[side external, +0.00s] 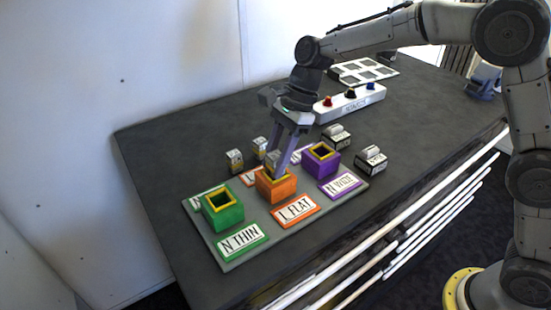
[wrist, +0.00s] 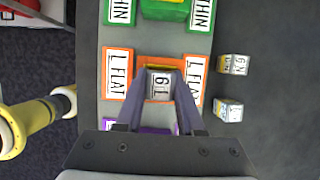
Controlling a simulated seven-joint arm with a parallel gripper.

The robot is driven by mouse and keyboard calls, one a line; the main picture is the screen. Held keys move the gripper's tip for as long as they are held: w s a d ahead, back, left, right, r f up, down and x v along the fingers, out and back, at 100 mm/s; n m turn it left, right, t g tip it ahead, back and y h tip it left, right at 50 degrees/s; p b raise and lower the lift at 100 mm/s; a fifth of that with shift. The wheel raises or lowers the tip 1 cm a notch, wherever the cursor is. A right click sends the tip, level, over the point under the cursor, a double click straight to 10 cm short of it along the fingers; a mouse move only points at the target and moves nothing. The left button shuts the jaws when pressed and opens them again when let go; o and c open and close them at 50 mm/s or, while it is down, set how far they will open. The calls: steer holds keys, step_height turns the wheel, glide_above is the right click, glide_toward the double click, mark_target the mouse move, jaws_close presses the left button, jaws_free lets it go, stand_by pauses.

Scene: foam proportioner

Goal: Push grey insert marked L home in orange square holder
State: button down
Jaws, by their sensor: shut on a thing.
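The orange square holder (side external: 276,188) stands upright in the middle of the grey board, behind a label reading L FLAT. Its yellow rim (wrist: 160,67) shows in the wrist view. My gripper (side external: 280,167) points down at the holder's mouth and is shut on the grey insert (side external: 272,158). In the wrist view the insert's pale face with an L mark (wrist: 159,84) shows between the two fingers of my gripper (wrist: 161,72). The insert is at the holder's opening; the fingers hide how deep it sits.
A green holder (side external: 222,210) stands left of the orange one, a purple holder (side external: 321,160) right. Loose grey inserts (side external: 371,160) lie around the board (side external: 219,246). A white button box (side external: 348,104) and a tray (side external: 345,74) stand behind. The far-left table is clear.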

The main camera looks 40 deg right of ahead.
steer(key=shift+c, duration=0.6)
jaws_free()
steer(key=shift+r, duration=3.05)
